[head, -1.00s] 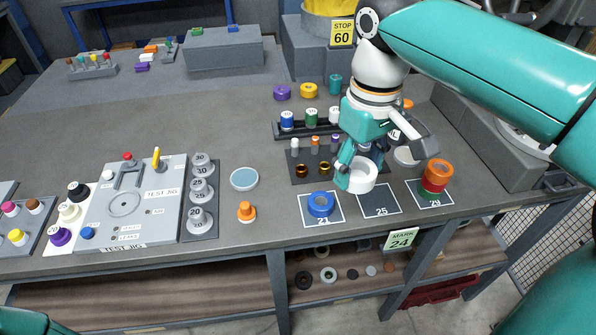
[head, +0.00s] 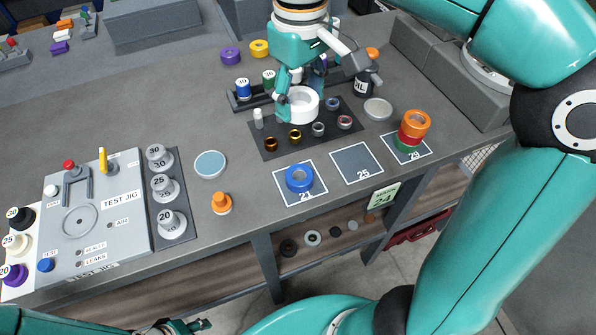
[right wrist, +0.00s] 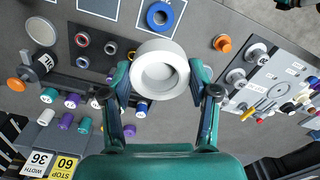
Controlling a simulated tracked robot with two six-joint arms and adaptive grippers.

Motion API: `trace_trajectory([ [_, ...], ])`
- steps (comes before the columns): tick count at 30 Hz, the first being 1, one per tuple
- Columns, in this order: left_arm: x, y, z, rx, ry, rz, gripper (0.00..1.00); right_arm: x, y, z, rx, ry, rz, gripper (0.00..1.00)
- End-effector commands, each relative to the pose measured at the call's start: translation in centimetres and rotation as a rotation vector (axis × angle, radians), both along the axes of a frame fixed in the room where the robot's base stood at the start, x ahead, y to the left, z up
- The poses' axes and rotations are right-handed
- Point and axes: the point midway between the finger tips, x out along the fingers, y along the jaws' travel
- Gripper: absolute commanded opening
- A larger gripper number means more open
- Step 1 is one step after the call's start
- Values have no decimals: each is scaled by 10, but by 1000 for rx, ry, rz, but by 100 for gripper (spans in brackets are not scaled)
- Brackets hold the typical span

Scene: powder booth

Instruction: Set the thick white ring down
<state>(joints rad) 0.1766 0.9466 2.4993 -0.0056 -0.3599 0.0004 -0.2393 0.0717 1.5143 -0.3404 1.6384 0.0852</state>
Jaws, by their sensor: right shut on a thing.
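The thick white ring (head: 301,106) is between the fingers of my right gripper (head: 299,98), which is shut on it. It appears above the dark board of small rings; its exact height is unclear. In the right wrist view the white ring (right wrist: 160,70) sits between both fingertips (right wrist: 160,78), its hole facing the camera. Mat 25 (head: 357,163) is bare. Mat 21 (head: 281,181) bears a blue ring (head: 299,178). Mat 29 (head: 426,150) bears a stack of orange, red and green rings (head: 411,132). My left gripper (head: 178,327) is only partly visible at the bottom edge.
The dark board (head: 268,145) with small rings lies behind the mats, before a rack of bottles (head: 243,98). A grey disc (head: 377,109) lies right of the board. A blue-topped disc (head: 210,164), an orange knob (head: 221,202) and the test jig (head: 120,228) are at left.

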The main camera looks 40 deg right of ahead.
Motion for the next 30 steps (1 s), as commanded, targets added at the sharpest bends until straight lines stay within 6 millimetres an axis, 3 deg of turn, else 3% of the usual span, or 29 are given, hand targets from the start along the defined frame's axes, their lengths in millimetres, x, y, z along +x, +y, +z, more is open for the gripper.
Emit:
trace_trajectory([
  [4,0,0,6,0,0,0,40,1,1,27,1,-4,-94,14],
  [8,0,0,3,0,0,0,40,0,0,21,0,1,-118,14],
  [11,0,0,-2,0,-1,0,40,-1,0,3,-1,3,-118,14],
  [24,0,0,-16,0,-1,0,40,-1,-1,-107,0,4,-119,14],
  [30,0,0,-17,0,-1,0,40,-1,-1,-127,1,0,-119,14],
])
